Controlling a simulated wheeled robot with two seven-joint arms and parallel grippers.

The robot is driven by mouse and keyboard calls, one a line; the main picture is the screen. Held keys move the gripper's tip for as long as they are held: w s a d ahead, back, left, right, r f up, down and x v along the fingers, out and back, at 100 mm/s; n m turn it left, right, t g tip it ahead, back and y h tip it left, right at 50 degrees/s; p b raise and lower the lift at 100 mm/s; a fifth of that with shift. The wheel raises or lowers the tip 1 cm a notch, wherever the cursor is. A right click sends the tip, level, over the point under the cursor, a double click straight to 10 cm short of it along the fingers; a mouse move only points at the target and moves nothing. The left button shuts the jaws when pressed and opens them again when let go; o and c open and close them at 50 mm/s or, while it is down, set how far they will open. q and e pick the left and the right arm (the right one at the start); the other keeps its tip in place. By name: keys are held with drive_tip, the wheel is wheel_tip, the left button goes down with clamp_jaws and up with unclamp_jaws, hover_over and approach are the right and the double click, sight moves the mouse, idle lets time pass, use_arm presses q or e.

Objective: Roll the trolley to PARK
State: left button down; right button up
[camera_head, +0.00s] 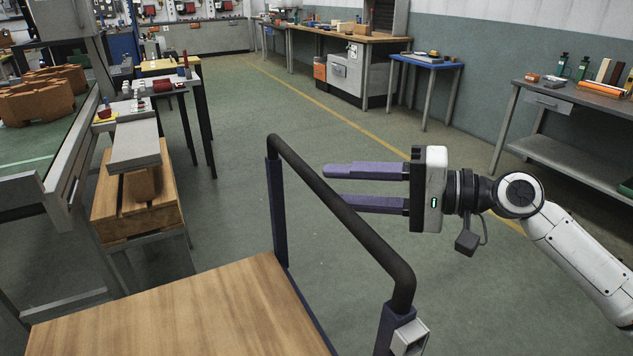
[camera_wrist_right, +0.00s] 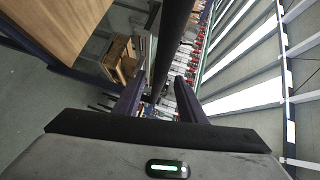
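The trolley has a wooden top (camera_head: 185,310) and a black handle bar (camera_head: 335,205) on dark purple uprights. Its wooden top also shows at the upper left of the right wrist view (camera_wrist_right: 55,30). My right gripper (camera_head: 326,186) is open, with its two purple fingers pointing left at the handle. In the head view the bar crosses in front of the lower fingertip. In the right wrist view the bar (camera_wrist_right: 172,45) runs through the gap between the fingertips (camera_wrist_right: 158,82); I cannot tell whether it touches them. No PARK marking is readable. My left gripper is not in view.
A bench with brown parts (camera_head: 40,98) and a wooden crate (camera_head: 135,215) stand on the left. A blue-topped table (camera_head: 427,62) and a grey workbench (camera_head: 575,100) line the right wall. The green floor (camera_head: 260,110) between them is clear, with a yellow line (camera_head: 330,110).

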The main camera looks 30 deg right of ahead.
sight(317, 185)
drive_tip(key=shift+p+x, duration=0.4)
drive_tip(key=shift+x, duration=2.1)
clamp_jaws()
